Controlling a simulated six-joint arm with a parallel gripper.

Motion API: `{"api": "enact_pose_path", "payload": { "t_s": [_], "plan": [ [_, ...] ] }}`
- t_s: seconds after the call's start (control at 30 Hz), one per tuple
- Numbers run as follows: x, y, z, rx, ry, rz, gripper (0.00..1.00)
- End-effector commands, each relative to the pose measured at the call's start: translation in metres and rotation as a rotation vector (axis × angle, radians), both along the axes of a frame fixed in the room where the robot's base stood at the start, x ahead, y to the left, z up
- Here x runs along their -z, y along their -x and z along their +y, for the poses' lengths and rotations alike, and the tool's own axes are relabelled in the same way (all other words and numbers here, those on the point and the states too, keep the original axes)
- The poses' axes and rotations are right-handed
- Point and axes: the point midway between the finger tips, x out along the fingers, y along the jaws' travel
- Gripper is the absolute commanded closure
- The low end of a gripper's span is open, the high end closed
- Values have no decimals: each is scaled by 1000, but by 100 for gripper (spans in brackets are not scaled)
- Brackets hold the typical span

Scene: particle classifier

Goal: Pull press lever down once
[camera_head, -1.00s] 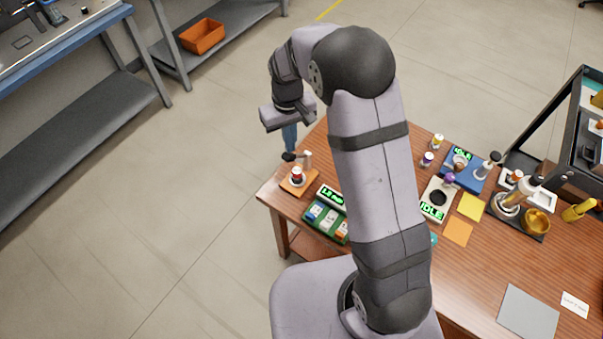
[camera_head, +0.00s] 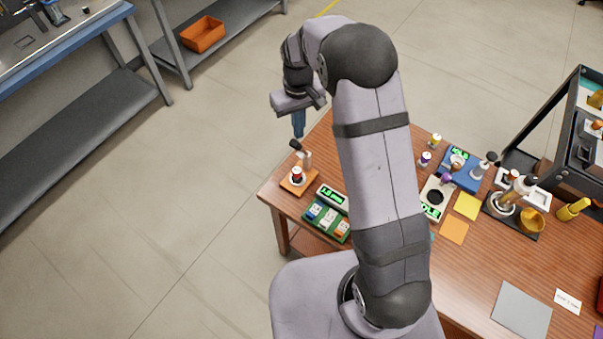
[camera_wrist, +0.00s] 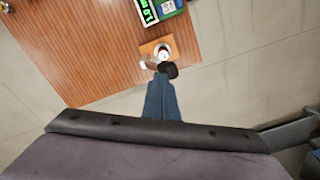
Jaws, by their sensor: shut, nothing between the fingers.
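The small press (camera_head: 298,182) has an orange base at the table's left corner, with a red-and-white vial (camera_head: 297,174) on it. Its lever ends in a black knob (camera_head: 295,145) that stands up and leans toward the table's edge. The knob also shows in the wrist view (camera_wrist: 168,70), just beyond my fingertips. My gripper (camera_head: 299,135) points down, with its blue fingers shut and empty, just above the knob. The fingers also show in the wrist view (camera_wrist: 162,88). I cannot tell whether they touch the knob.
A green tray (camera_head: 326,221) with several small items and a lit display (camera_head: 333,195) stand beside the press. A blue device (camera_head: 461,172), yellow (camera_head: 467,206) and orange (camera_head: 454,231) squares lie farther right. Open floor is left of the table.

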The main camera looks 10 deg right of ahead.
Motion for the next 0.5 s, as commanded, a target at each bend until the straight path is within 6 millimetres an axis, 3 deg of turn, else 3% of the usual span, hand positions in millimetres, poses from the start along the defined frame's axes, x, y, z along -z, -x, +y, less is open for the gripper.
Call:
{"api": "enact_pose_path", "payload": {
  "t_s": [0.5],
  "plan": [
    [-13, -1, -2, 0, 0, 0, 100]
  ]
}}
